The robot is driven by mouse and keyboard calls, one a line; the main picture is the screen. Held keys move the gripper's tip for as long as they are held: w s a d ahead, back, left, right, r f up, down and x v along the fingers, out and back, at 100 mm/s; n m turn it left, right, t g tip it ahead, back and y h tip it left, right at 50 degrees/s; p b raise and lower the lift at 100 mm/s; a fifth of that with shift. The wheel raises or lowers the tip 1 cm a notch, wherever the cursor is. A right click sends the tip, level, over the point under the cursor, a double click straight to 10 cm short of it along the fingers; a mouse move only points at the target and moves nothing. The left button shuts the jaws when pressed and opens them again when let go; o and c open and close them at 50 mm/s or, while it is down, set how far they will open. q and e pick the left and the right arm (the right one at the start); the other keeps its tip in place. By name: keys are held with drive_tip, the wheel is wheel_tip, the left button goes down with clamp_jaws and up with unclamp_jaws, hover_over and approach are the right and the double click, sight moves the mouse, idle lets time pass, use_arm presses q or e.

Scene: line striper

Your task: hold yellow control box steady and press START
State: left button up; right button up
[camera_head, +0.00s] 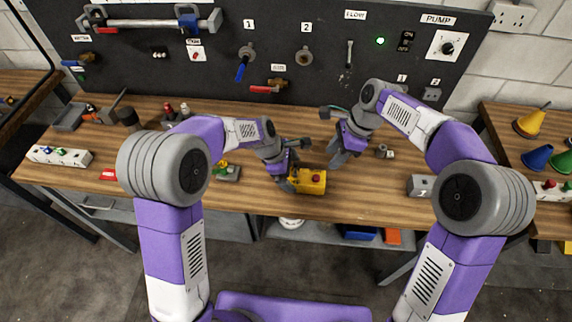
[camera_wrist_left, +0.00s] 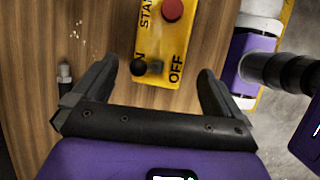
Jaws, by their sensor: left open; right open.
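The yellow control box (camera_head: 312,181) sits near the front edge of the wooden bench, a red button on top. In the left wrist view the box (camera_wrist_left: 178,45) shows its red button (camera_wrist_left: 172,9), a black knob (camera_wrist_left: 139,68), the words ON and OFF, and lettering starting "STA", cut off. My right gripper (camera_head: 333,162) is open and empty, above the bench, right of and behind the box.
A grey box (camera_head: 421,186) stands to the right on the bench (camera_head: 240,196). A small device (camera_head: 228,173) with yellow and green parts lies left of my left gripper. A dark panel (camera_head: 200,62) with valves and a pump dial stands behind. Bare wood lies right of the control box.

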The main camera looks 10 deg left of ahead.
sight(294, 175)
use_arm(q)
drive_tip(key=shift+x, duration=1.75)
drive_tip(key=c, duration=1.4)
drive_tip(key=shift+c, duration=0.7)
use_arm(e)
drive_tip(key=shift+c, duration=0.4)
clamp_jaws()
